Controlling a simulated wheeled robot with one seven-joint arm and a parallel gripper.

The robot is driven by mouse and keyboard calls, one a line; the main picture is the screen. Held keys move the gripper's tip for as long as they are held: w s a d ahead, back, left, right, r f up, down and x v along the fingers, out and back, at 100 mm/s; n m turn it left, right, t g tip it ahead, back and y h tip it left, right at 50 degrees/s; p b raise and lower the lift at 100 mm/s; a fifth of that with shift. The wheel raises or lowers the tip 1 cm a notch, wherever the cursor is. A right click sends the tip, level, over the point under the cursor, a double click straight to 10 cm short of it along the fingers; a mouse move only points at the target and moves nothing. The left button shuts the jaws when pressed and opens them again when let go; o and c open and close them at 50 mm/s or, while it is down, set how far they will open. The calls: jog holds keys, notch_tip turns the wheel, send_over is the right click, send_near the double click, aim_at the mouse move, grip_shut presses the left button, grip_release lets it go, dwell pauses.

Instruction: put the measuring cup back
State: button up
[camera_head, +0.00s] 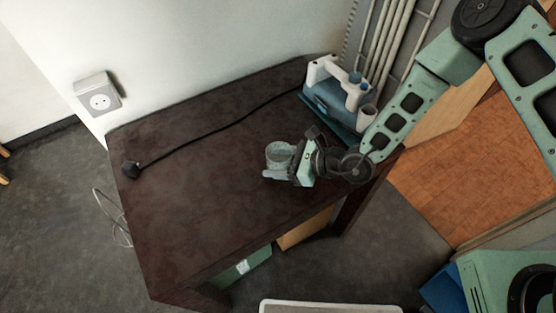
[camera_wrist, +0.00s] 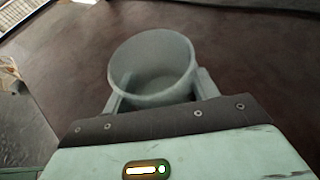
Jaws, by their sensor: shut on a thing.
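The measuring cup (camera_head: 279,154) is a small grey-green translucent cup over the dark brown table (camera_head: 190,185), right of its middle. In the wrist view the cup (camera_wrist: 152,68) has its open mouth facing up and towards the camera, and it looks empty. My gripper (camera_head: 283,165) is shut on the cup, one finger on either side of it; the gripper also shows in the wrist view (camera_wrist: 158,98). I cannot tell whether the cup's base touches the table top.
A blue and white appliance (camera_head: 340,95) stands at the table's back right, close to my arm. Its black cable crosses the table to a plug (camera_head: 131,169) at the left. A wall socket (camera_head: 98,95) is behind. The table's left and front areas are clear.

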jog(key=shift+f, duration=0.15)
jog(key=o, duration=1.1)
